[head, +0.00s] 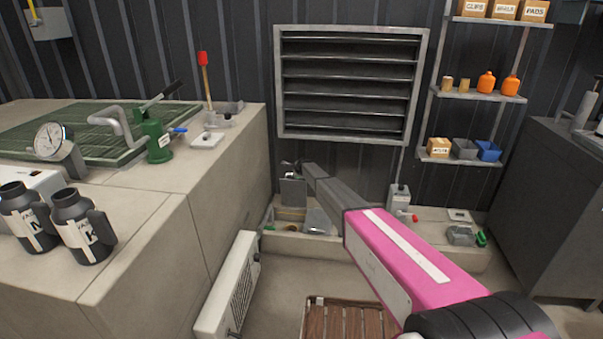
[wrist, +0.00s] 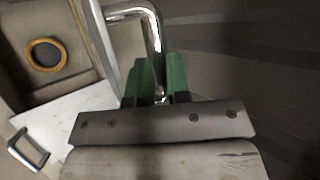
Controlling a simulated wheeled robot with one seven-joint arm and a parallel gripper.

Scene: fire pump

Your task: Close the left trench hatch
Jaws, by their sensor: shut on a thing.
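The left trench hatch (head: 293,191) is a small grey panel standing roughly upright at the low trench under the louvre. My gripper (head: 290,166) is at its top edge, small and partly hidden by my arm in the head view. In the wrist view my gripper's green fingers (wrist: 161,84) are shut on a bent chrome handle (wrist: 150,22). The trench (head: 291,213) is open in front of the hatch. A second, lighter panel (head: 318,222) is tilted to the right of it. Its handle probably shows in the wrist view (wrist: 28,150).
A yellow ring (wrist: 45,55) lies in the trench. A concrete block (head: 170,215) stands left, with a white heater (head: 228,287) against it. A wooden slatted pallet (head: 347,320) lies on the floor. A grey box with a red lever (head: 401,198) stands right of my arm.

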